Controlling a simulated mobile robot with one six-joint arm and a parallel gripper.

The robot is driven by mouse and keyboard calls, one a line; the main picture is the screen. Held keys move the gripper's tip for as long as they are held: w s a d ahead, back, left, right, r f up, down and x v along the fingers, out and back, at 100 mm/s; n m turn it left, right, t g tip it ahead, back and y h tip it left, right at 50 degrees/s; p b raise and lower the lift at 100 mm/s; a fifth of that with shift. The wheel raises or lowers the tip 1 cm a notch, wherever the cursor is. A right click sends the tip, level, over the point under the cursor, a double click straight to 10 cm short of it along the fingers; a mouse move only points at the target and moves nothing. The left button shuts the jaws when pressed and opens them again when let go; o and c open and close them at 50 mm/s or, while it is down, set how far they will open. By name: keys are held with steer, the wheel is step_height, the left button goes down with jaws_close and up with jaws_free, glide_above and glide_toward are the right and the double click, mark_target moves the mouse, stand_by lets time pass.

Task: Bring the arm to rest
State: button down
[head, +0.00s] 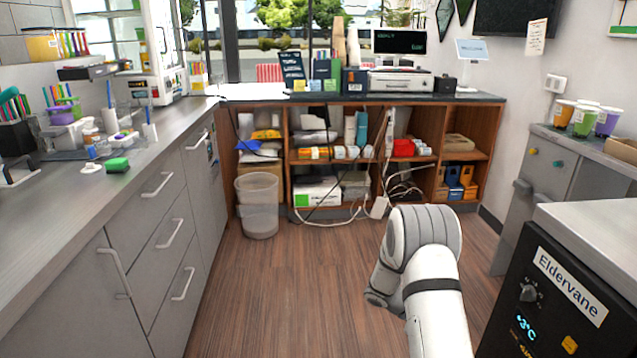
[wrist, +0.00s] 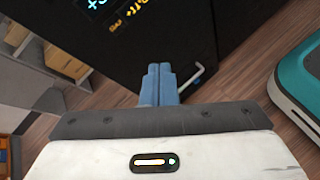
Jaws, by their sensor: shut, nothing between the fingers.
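My arm (head: 428,270) rises at the lower right of the head view and bends at a rounded white joint. My gripper does not show in the head view. In the wrist view my gripper (wrist: 158,70) has its two blue-grey fingers together, with nothing between them. The fingers point toward a black machine front (wrist: 150,40) with a small lit display and a bent light-coloured handle (wrist: 192,78) beside the fingertips. I cannot tell whether the fingers touch anything.
A black appliance labelled Eldervane (head: 560,290) stands at the lower right. A grey drawer counter (head: 150,210) runs along the left. A translucent bin (head: 258,205) stands before the wooden shelves (head: 345,150). The wooden floor (head: 270,300) between is clear. A teal-edged object (wrist: 298,85) is at right in the wrist view.

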steer(key=s+a+r+m+y+p, duration=0.2)
steer(key=s+r, duration=0.1)
steer(key=r, duration=0.5)
steer(key=s+a+r+m+t+y+p, duration=0.1)
steer(key=s+a+r+m+y+p, duration=0.2)
steer(key=r, duration=0.4)
steer(key=s+a+r+y+p, duration=0.15)
steer(key=s+r, duration=0.25)
steer(key=r, duration=0.4)
steer(key=s+a+r+m+t+y+p, duration=0.5)
steer(key=s+a+r+p, duration=0.2)
steer(key=s+a+r, duration=0.4)
steer(key=s+r, duration=0.3)
steer(key=r, duration=0.1)
steer(key=shift+s+a+r, duration=0.15)
steer(key=shift+s+a, duration=0.05)
steer(key=shift+s, duration=0.1)
